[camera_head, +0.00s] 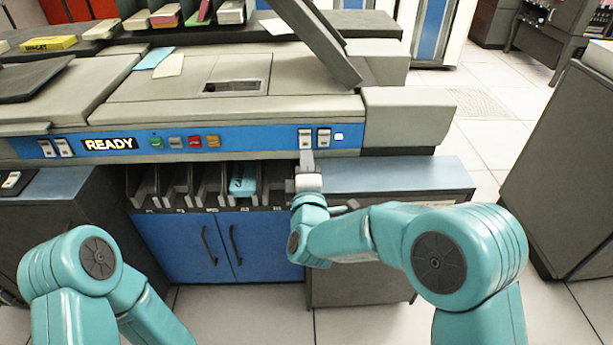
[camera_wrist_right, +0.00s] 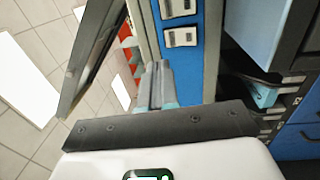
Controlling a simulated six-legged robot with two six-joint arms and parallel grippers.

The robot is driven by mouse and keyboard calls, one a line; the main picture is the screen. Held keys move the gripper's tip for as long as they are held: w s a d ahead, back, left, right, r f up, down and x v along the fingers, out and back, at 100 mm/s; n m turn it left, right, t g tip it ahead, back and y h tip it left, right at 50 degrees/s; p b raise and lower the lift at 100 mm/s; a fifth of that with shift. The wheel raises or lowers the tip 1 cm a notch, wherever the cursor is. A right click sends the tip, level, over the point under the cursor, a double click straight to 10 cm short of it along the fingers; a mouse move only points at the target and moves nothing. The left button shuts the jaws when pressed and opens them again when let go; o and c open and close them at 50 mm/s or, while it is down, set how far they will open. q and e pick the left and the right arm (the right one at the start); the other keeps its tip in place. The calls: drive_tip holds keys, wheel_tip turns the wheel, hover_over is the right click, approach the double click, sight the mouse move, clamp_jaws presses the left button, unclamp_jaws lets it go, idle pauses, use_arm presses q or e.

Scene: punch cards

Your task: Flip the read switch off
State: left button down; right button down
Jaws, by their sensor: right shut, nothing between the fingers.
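A pair of white rocker switches sits at the right of the blue control panel (camera_head: 260,143): a left one (camera_head: 305,138) and a right one (camera_head: 324,137). Another pair (camera_head: 55,148) is at the panel's left end. No label legible here tells which is the read switch. My right gripper (camera_head: 307,158) is shut and empty, its tips at the panel just below the left switch of the right pair. In the right wrist view its fingers (camera_wrist_right: 156,75) lie beside the blue strip with two switches (camera_wrist_right: 180,22); contact cannot be told. My left gripper is out of view.
A READY sign (camera_head: 109,144) and several coloured buttons (camera_head: 194,141) are further left. Card slots (camera_head: 205,185), one holding a blue card stack (camera_head: 243,180), lie below the panel. A dark slanted plate (camera_head: 318,40) rises above the deck.

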drive_tip(key=s, duration=0.5)
drive_tip(key=shift+s+r, duration=0.1)
drive_tip(key=shift+r, duration=0.3)
drive_tip(key=s+d+f+m+g+y, duration=0.1)
drive_tip(key=d+f+m+g, duration=0.25)
drive_tip(key=f, duration=0.85)
drive_tip(key=s+d+f+m+g+y, duration=0.1)
drive_tip(key=s+d+f+m+g, duration=0.3)
drive_tip(key=s+f, duration=0.5)
drive_tip(key=s+d+f+m+g+y, duration=0.1)
drive_tip(key=s+f+m+g, duration=0.55)
drive_tip(key=f, duration=0.45)
drive_tip(key=s+d+f+m+g+y, duration=0.1)
drive_tip(key=s+f+m+g, duration=0.15)
drive_tip(key=s, duration=0.45)
drive_tip(key=s+d+f+m+g, duration=0.15)
drive_tip(key=s+m, duration=0.25)
drive_tip(key=s, duration=0.4)
wheel_tip(320, 180, up, 16)
drive_tip(key=w+a+p, duration=0.1)
drive_tip(key=p, duration=1.5)
drive_tip(key=shift+g, duration=0.3)
drive_tip(key=shift+w+f+n, duration=0.1)
drive_tip(key=shift+f+n, duration=0.05)
drive_tip(key=shift+n, duration=0.1)
